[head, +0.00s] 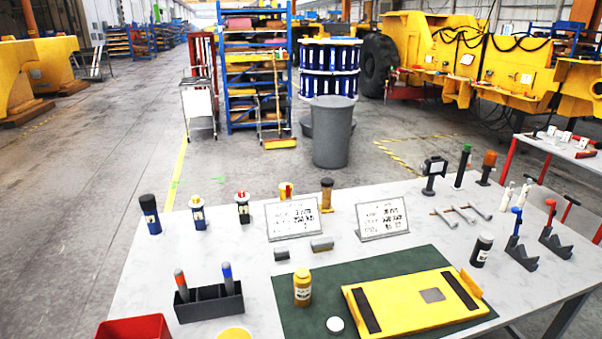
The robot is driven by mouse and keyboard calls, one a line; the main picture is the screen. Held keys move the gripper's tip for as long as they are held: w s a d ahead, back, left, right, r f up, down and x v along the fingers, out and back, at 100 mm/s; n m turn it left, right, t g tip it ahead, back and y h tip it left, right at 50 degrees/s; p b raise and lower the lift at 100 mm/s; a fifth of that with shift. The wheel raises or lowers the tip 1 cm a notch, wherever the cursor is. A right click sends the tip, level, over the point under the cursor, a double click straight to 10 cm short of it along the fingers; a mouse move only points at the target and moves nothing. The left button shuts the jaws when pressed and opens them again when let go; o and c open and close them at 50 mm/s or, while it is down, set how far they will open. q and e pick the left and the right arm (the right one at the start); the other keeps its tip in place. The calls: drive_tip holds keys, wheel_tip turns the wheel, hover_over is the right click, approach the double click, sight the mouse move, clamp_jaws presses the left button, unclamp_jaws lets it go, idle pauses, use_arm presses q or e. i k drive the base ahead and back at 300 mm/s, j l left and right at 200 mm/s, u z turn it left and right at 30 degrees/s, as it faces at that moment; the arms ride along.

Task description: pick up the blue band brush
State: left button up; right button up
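A black open-top holder (208,303) stands at the front left of the grey table. Two upright sticks stand in it. The right one has a blue band (227,270) near its top and looks like the blue band brush; its lower end is hidden in the holder. The left one has a red band (180,280). A separate blue-topped tool (516,222) rests in a dark stand at the table's right side, beside a red-topped one (550,212). Neither of my grippers is in view.
A red bin (134,328) and a yellow round thing (234,334) are near the holder. A green mat (298,322) carries a yellow bottle (302,288) and a yellow plate (408,304). Several bottles and two signs stand behind. The table between holder and back bottles is clear.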

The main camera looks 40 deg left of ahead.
sight(227, 273)
drive_tip(key=u, duration=1.7)
